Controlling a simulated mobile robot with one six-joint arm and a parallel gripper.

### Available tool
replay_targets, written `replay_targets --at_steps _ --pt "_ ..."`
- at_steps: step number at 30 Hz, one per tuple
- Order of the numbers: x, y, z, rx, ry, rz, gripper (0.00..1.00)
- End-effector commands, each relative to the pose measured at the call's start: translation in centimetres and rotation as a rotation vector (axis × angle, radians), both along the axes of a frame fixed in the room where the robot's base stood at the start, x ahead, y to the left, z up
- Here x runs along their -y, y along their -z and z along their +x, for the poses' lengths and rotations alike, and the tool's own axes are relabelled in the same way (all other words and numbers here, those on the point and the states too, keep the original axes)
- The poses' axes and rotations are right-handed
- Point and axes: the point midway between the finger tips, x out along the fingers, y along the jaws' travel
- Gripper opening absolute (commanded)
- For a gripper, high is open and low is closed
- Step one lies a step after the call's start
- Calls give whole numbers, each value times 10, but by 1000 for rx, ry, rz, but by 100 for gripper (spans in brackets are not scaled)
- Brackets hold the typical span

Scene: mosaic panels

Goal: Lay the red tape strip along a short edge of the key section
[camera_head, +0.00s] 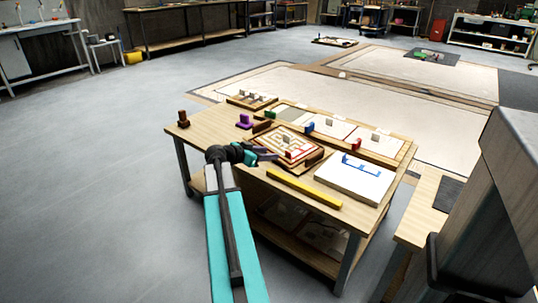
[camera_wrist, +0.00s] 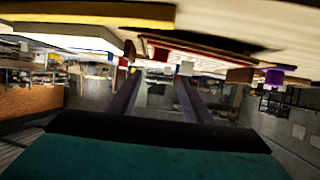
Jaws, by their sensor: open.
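My gripper (camera_head: 266,154) is at the near left edge of the patterned panel, low over the table, and holds nothing that I can see. In the wrist view its two fingers (camera_wrist: 157,100) are apart with a gap between them. The patterned cream, red and brown panel (camera_head: 272,142) lies on the table and may be the key section. A small red block (camera_head: 357,144) stands right of it. I cannot single out the red tape strip; red lines on the panel could be pattern or tape.
The wooden table (camera_head: 222,126) also carries a yellow bar (camera_head: 304,189) at the front, a white slab (camera_head: 340,180) with a blue piece (camera_head: 362,166), a purple block (camera_head: 244,121) and a brown stamp-like block (camera_head: 183,119). Open floor lies left.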

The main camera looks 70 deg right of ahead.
Motion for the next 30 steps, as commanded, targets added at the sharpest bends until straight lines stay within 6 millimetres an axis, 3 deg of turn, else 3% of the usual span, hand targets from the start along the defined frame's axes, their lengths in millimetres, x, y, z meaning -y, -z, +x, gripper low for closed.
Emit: replay_targets --at_steps 24,30 --pt "-2 0 1 -1 -2 1 45" --pt "-18 24 17 -23 -39 53 45"
